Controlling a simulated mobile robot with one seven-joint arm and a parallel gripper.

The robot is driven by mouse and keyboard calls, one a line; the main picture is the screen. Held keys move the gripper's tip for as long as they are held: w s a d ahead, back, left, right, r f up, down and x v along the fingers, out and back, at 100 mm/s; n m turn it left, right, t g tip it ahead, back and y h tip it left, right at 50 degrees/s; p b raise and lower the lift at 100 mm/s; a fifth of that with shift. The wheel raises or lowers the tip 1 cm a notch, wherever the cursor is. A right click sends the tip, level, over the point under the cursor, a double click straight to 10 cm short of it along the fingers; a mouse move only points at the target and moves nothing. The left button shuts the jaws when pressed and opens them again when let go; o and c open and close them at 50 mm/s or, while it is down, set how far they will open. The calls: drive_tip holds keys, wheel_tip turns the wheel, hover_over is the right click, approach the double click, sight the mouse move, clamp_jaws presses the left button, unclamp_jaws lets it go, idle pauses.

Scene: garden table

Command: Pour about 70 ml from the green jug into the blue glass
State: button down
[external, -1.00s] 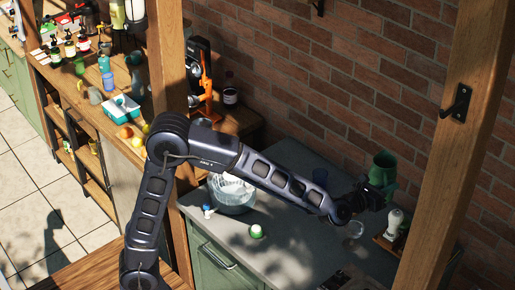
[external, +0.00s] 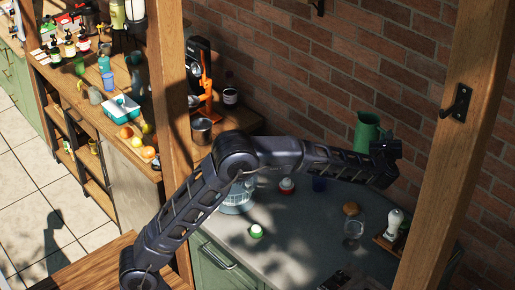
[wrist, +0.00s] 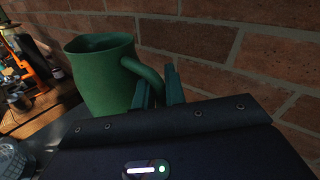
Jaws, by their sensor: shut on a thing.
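The green jug (external: 367,132) is up in the air in front of the brick wall, near upright as far as I can tell. My gripper (external: 384,147) is shut on its handle; in the wrist view the jug (wrist: 103,75) is at the upper left and my gripper's fingers (wrist: 158,88) close around the handle. What is inside the jug and the glass cannot be seen.
The front middle is free.

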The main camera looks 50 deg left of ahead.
drive_tip(key=w+a+f+n+g+y, duration=0.2)
drive_tip(key=w+a+n+g+y, duration=0.1)
drive_tip(key=w+a, duration=0.15)
wheel_tip(320, 180, down, 21)
drive_tip(key=shift+s+a, duration=0.15)
drive_tip(key=shift+s, duration=0.05)
drive_tip(key=shift+s+r, duration=0.1)
idle(0.4)
